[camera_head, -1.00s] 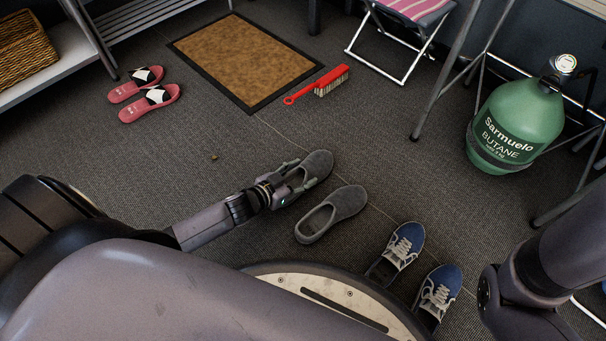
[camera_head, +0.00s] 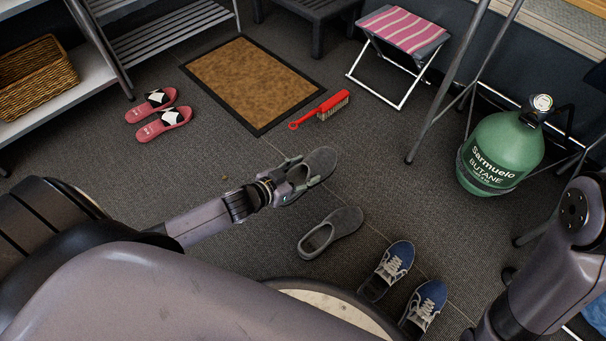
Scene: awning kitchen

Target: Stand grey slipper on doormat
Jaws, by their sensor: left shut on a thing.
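One grey slipper (camera_head: 321,163) is in the grip of my left gripper (camera_head: 300,177), whose fingers are shut around its open heel end. Its toe points up and to the right; I cannot tell how far it is off the floor. The other grey slipper (camera_head: 343,222) lies on the floor just below and to the right. The brown doormat (camera_head: 252,80) with a black border lies flat and bare, up and to the left of my left gripper. My right arm shows at the lower right, but its gripper is out of view.
A red brush (camera_head: 326,107) lies beside the doormat's right corner. Pink sandals (camera_head: 160,121) lie left of the doormat. Blue sneakers (camera_head: 392,263) stand near my base. A striped stool (camera_head: 405,30) and a green butane bottle (camera_head: 499,150) are at the right. Floor between slipper and doormat is clear.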

